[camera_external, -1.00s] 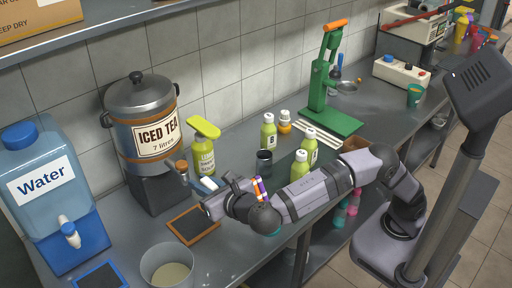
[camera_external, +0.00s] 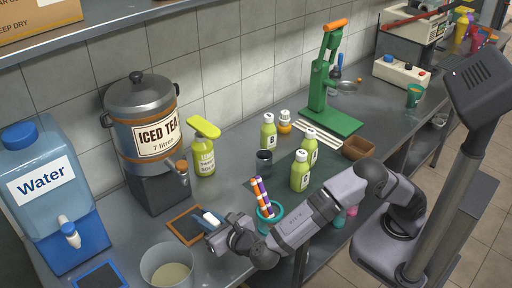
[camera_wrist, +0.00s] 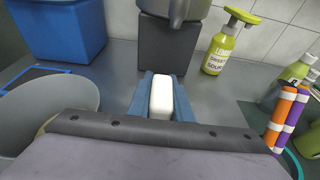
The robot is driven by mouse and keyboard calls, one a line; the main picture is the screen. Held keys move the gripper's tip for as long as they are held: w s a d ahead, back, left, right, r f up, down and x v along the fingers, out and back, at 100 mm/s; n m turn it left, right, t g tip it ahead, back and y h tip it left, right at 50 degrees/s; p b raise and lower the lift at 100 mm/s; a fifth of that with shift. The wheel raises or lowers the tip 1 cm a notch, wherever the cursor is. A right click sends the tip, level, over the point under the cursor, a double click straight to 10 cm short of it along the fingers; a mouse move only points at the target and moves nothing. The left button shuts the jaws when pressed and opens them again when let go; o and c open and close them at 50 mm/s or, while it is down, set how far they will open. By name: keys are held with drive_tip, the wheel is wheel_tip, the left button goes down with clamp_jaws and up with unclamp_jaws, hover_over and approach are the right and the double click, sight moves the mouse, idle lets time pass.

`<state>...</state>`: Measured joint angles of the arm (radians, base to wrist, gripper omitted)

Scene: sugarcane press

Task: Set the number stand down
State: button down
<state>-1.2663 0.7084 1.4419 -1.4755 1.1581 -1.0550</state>
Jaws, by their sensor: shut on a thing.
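My gripper (camera_external: 212,226) is low over the front of the counter, beside the small orange-framed slate (camera_external: 186,226). It is shut on a white, rounded block, the number stand (camera_external: 211,218). In the wrist view the white stand (camera_wrist: 161,97) sits between the two blue fingers (camera_wrist: 160,84) of my gripper. No number shows on the side I see. I cannot tell whether its underside touches the counter or the slate.
A grey bucket (camera_external: 150,258) stands to the left and a teal cup with striped markers (camera_external: 268,215) to the right.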

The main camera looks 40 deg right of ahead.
wheel_tip(320, 180, down, 5)
drive_tip(key=shift+f, duration=0.1)
drive_tip(key=shift+f, duration=1.75)
drive_tip(key=shift+f, duration=0.2)
drive_tip(key=c, duration=1.6)
unclamp_jaws()
